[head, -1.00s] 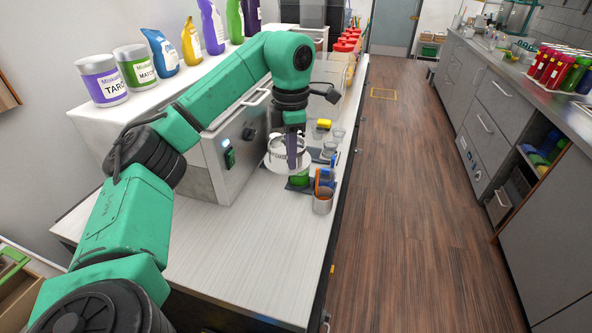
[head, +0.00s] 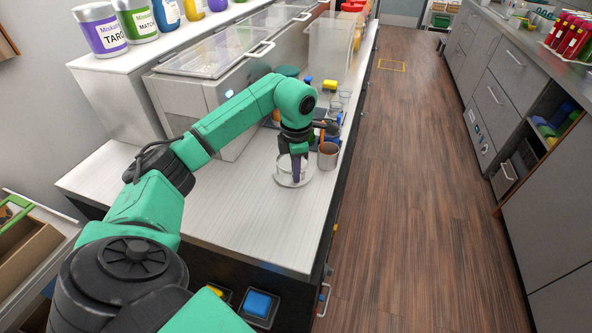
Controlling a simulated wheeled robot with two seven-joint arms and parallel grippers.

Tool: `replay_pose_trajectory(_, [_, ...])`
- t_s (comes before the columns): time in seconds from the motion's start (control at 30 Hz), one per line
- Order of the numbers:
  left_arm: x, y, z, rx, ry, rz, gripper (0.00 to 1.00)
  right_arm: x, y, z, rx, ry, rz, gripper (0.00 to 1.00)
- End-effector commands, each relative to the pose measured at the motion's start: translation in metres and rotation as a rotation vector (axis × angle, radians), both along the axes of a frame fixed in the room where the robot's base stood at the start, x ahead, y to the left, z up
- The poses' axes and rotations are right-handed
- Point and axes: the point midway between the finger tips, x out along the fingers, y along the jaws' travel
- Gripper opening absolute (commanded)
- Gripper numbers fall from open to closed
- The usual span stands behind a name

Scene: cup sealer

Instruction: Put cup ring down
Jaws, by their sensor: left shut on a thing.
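The cup ring (head: 293,181) is a pale, whitish round piece low over the white counter (head: 230,215), near its right edge. My left gripper (head: 296,173) points down and is shut on the ring. The ring looks at or very close to the counter surface; I cannot tell whether it touches. The gripper hides part of the ring's far side. My right gripper is not in view.
A metal cup (head: 328,155) with utensils stands just behind and right of the ring. A yellow sponge (head: 330,86) and small clear cups (head: 345,95) lie farther back. The counter in front and left of the ring is clear.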

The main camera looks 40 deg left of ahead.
Motion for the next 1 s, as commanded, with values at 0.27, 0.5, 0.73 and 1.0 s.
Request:
replay_pose_trajectory(0.27, [0.000,0.000,-0.001,0.000,0.000,0.000,0.35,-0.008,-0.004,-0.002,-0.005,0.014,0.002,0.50])
replay_pose_trajectory(0.5, [0.000,0.000,-0.001,0.001,0.001,0.000,0.35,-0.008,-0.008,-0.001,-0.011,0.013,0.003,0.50])
replay_pose_trajectory(0.73, [0.001,0.000,0.019,0.000,-0.005,0.001,0.35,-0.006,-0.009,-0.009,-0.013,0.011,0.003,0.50])
replay_pose_trajectory(1.0, [-0.001,-0.001,0.098,0.002,-0.005,0.002,0.35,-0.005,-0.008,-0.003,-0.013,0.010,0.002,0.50])
